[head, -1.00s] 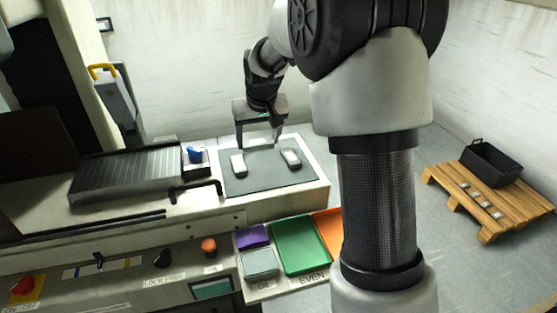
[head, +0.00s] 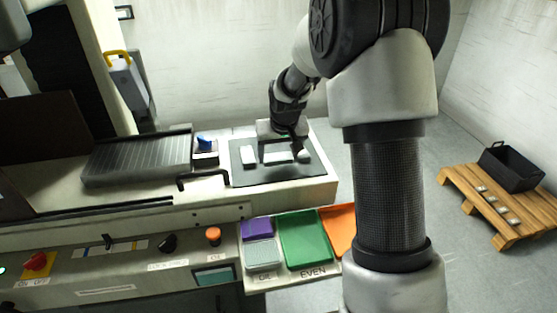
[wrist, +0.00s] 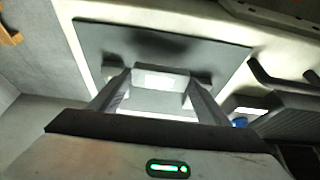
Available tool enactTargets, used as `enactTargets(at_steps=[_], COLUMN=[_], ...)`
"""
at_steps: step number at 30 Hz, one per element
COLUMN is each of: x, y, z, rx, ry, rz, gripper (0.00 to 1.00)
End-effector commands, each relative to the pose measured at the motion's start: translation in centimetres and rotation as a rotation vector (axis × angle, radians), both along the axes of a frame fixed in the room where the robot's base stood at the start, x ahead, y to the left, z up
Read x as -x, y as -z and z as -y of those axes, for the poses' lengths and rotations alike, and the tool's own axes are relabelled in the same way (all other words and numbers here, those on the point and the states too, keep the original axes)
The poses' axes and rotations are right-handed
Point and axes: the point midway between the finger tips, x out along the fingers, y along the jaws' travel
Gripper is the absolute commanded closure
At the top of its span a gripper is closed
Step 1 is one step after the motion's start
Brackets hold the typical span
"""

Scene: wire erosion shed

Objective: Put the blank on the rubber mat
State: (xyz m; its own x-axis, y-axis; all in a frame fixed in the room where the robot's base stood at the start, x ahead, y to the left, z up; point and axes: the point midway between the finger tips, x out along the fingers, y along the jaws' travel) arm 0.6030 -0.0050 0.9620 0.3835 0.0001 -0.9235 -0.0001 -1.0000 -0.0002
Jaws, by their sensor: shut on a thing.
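My gripper (wrist: 160,88) is low over the dark rubber mat (head: 240,180), with its fingers pointing down. It is shut on a pale grey blank (head: 278,157), which spans the space between the fingertips in the wrist view (wrist: 160,78). The blank is at or just above the middle of the mat; I cannot tell whether it touches. Two other pale pieces are on the mat, one at its left (head: 249,153) and one at its right (head: 303,155), close to the held blank. The gripper partly hides the mat's far side.
A black ribbed plate (head: 135,160), a blue-topped item (head: 205,140) and a black bar handle (head: 203,179) are left of the mat. Green (head: 303,238), purple (head: 257,227) and orange (head: 340,225) trays sit in front. A wooden pallet (head: 500,210) with a black bin (head: 512,167) stands right.

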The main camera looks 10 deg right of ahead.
Motion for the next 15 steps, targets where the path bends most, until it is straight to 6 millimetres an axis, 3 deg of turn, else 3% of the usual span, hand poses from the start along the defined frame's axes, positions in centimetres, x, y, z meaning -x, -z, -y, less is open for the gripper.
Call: enactTargets(at_steps=[4,15], x=[-0.1,-0.1], y=[2.0,2.5], z=[0.0,0.0], rx=[0.0,0.0], ry=[0.0,0.0], rz=[0.001,0.003], gripper=[0.69,0.69])
